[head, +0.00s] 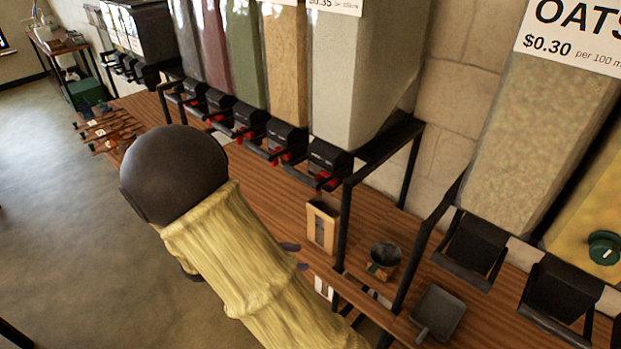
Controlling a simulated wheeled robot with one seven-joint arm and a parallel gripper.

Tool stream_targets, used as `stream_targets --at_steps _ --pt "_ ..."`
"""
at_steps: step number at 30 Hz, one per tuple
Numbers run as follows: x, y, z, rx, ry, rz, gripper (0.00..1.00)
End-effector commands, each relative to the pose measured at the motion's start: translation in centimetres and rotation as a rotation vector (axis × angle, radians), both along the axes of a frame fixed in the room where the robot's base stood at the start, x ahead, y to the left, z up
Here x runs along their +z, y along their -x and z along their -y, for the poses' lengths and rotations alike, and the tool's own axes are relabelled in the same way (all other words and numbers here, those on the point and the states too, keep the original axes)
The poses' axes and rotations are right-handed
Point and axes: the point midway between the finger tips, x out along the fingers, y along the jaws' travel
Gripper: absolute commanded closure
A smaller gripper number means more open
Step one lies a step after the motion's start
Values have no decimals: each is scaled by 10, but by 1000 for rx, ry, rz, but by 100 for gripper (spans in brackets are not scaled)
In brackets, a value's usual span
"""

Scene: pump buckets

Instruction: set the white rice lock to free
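A bin of whitish grain (350,80) hangs at upper middle; its label is cut off at the top, leaving only a price, so I cannot read its name. Below it is a black dispenser (328,158) with a red lock part (327,179); the lock's setting is too small to tell. My arm, in a yellow sleeve, crosses the lower middle. Two dark fingertips of my gripper (296,257) show past its right side, apart from each other and with nothing seen between them. They are below and left of the dispenser in the picture. The rest of the gripper is hidden.
More black dispensers with red parts (250,120) run leftward. A black frame post (344,225) stands right of the white bin's dispenser. On the wooden shelf are a paper-brown box (321,226), a dark cup (385,255) and a grey scoop (438,312). Oats (540,135) hang at right.

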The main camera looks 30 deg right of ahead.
Motion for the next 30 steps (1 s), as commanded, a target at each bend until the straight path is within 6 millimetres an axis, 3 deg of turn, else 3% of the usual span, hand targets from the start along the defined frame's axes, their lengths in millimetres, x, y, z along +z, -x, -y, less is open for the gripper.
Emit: stream_targets --at_steps 4,9,22,30 --pt "35 -48 -26 270 308 -76 65" --pt "52 -74 -51 413 485 -92 65" --pt "53 -78 -49 422 499 -92 65" --pt "55 -88 -18 419 498 -93 65"
